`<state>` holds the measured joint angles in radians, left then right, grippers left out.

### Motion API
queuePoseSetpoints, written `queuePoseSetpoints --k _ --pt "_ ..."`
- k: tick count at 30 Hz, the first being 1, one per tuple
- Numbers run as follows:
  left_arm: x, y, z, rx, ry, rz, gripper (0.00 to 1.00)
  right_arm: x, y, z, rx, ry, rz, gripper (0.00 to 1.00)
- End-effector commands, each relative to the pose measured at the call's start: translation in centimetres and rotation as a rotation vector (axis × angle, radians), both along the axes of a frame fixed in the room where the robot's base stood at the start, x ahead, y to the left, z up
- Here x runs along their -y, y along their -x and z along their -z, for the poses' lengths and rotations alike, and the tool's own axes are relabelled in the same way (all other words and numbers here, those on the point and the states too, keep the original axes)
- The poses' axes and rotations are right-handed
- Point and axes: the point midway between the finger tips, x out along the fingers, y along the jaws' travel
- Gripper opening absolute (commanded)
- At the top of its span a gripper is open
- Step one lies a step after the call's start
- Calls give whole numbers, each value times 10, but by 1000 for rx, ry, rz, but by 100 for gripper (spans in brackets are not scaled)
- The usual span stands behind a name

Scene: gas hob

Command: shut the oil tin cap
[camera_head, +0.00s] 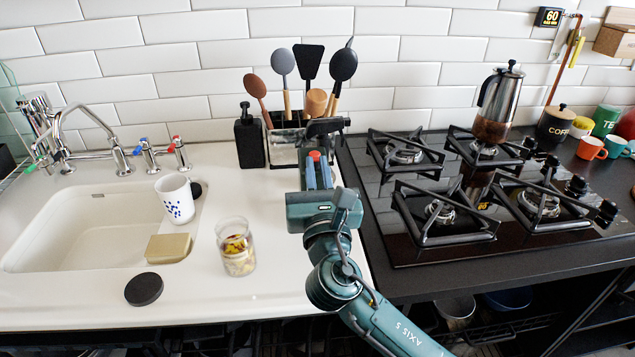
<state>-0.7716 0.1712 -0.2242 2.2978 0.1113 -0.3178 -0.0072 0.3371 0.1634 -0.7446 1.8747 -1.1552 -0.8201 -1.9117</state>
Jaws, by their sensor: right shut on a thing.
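My right gripper (318,165) reaches up from the lower right, in front of the utensil holder, left of the hob. Its two blue fingers are shut on a small red-orange piece (315,156) at their tips. It may be the oil tin cap, but I cannot tell for sure. No oil tin is clearly seen; the gripper and arm hide the part of the counter behind them. A dark bar (326,126) shows just above the fingers; I cannot tell what it belongs to. My left gripper is not in view.
The utensil holder (283,152) and a black dispenser (249,140) stand behind. A glass jar (236,248), round black lid (143,289), sponge (168,248) and white mug (175,198) are left, by the sink (70,240). The hob (480,245) holds a moka pot (497,105).

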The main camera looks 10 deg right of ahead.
Motion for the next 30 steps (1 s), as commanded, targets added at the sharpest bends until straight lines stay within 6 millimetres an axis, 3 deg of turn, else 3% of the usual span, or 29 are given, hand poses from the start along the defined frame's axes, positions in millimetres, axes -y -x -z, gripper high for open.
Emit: queuePoseSetpoints --k 10,11,18,26,30 --pt "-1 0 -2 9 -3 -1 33 0 0 0 7 1 0 0" --pt "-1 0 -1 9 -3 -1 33 0 0 0 6 1 0 12" --pt "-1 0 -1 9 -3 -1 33 0 0 0 6 1 0 32" --pt "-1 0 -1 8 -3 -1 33 0 1 1 6 1 0 33" --pt "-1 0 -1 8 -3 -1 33 0 12 5 4 0 -1 33"
